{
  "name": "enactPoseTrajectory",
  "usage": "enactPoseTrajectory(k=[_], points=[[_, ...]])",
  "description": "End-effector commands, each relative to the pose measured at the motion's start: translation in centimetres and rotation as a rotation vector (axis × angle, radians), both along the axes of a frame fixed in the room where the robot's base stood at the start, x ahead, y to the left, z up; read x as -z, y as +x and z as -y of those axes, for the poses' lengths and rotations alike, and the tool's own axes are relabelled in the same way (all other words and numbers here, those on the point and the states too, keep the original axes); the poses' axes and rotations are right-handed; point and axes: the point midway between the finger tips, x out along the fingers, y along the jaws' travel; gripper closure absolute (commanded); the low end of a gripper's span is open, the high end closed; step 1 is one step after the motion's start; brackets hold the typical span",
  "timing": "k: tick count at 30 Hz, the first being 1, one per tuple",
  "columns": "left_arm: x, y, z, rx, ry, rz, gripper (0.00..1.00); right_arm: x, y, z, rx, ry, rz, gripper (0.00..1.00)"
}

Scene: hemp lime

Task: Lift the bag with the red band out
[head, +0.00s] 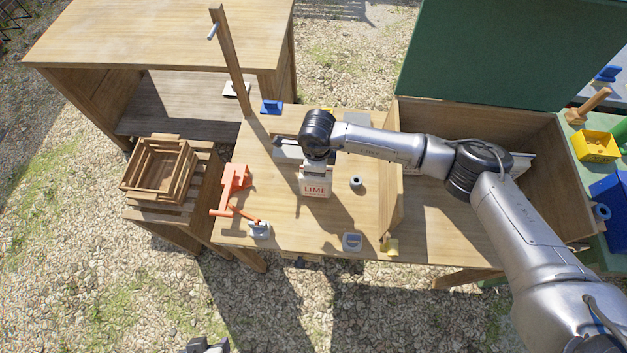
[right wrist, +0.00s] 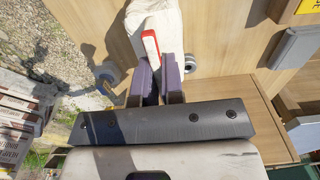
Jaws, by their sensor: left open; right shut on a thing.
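A pale bag marked LIME in red letters (head: 315,187) is over the left part of the wooden table, outside the wooden bin (head: 480,112). My right gripper (right wrist: 157,80) is shut on the top of the bag (right wrist: 155,22). A red band (right wrist: 151,45) with a white edge shows at its fingers in the right wrist view. In the head view my right wrist covers these fingers and the bag's top. I cannot tell whether the bag touches the table. My left gripper (head: 207,345) is open and empty at the bottom edge, partly cut off, well away from the bag.
An orange tool (head: 233,183), a small grey roll (head: 356,182) and a blue-grey device (head: 352,242) lie around the bag. A wooden post (head: 232,65) rises behind. A slatted crate (head: 160,168) stands left. A green panel (head: 500,50) stands behind the bin.

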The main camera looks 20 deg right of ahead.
Motion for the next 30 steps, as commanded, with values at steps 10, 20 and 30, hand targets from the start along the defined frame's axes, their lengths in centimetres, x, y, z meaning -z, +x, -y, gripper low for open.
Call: enactPoseTrajectory(k=[10, 20, 30], points=[[-0.5, 0.0, 0.4, -0.009, -0.012, 0.000, 0.37, -0.8, 0.0, 0.0, 0.000, 0.000, 0.001, 1.00], [-0.8, 0.0, 0.3, -0.008, -0.012, 0.000, 0.37, -1.3, 0.0, 0.0, 0.000, 0.000, 0.001, 1.00], [-2.0, 0.0, 0.0, -0.001, -0.001, 0.000, 0.37, -3.0, 0.1, 0.0, 0.000, 0.001, 0.003, 1.00]])
